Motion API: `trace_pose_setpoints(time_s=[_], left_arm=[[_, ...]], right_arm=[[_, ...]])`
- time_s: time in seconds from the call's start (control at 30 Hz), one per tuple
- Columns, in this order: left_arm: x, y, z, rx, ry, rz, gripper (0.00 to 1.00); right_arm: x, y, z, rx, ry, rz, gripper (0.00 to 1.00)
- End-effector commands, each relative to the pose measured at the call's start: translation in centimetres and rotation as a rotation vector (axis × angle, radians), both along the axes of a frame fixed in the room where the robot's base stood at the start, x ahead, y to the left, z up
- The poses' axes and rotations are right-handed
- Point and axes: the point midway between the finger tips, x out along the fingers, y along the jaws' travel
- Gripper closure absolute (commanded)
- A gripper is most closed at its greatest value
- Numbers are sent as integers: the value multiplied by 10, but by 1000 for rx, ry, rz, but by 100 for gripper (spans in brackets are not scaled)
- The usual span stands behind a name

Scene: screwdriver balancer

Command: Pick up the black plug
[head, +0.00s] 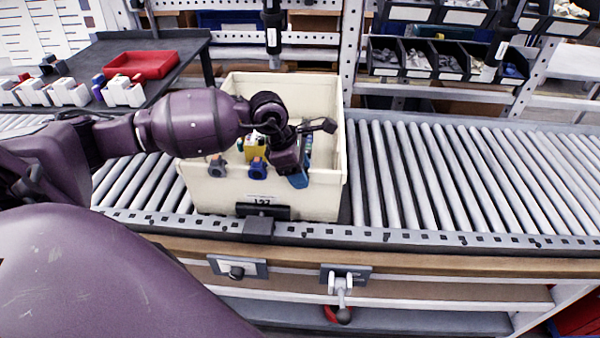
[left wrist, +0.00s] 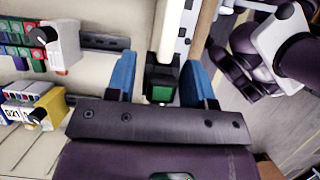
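The black plug (left wrist: 160,88), a black block with a green square face, shows in the left wrist view against a pale edge. My left gripper (left wrist: 163,82) has its two blue fingers on either side of it, with a visible gap on both sides. In the head view the left gripper (head: 292,176) is over the front wall of the cream tote (head: 210,195), and its fingers hide most of what is between them. A grey plug (head: 217,166) and a blue plug (head: 258,167) sit to its left at the tote's front rim. My right gripper is not in view.
The tote stands on a roller conveyor (head: 450,170) that is clear to its right. Coloured devices with white and yellow bodies (left wrist: 30,105) lie left of the gripper. A red tray (head: 142,65) lies on a dark table behind. A black tool (head: 272,30) hangs above the tote.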

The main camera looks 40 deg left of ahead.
Motion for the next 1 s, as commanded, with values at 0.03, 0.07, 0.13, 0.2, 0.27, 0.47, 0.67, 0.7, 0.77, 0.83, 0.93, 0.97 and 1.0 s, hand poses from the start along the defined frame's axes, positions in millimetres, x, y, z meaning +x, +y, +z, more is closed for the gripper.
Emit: trace_pose_setpoints(time_s=[0.03,0.07,0.13,0.2,0.27,0.47,0.67,0.7,0.77,0.83,0.93,0.97,1.0], left_arm=[[0,0,0,0,0,0,59],[0,0,0,0,0,0,64],[0,0,0,0,0,0,75],[0,0,0,0,0,0,85],[0,0,0,0,0,0,94],[0,0,0,0,0,0,100],[0,0,5,0,-1,0,100],[0,0,8,0,-2,-1,100],[1,0,16,1,-4,-1,100],[1,1,27,2,-5,-1,100],[1,1,49,3,-7,-1,100],[1,1,56,2,-7,0,100],[1,1,66,2,-7,0,100]], right_arm=[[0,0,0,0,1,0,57],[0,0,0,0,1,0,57],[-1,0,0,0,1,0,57],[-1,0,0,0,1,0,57],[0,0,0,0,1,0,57],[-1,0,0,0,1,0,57],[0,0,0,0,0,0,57],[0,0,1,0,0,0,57],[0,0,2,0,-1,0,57],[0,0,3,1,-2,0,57],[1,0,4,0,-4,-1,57],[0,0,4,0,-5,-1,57],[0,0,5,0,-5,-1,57]])
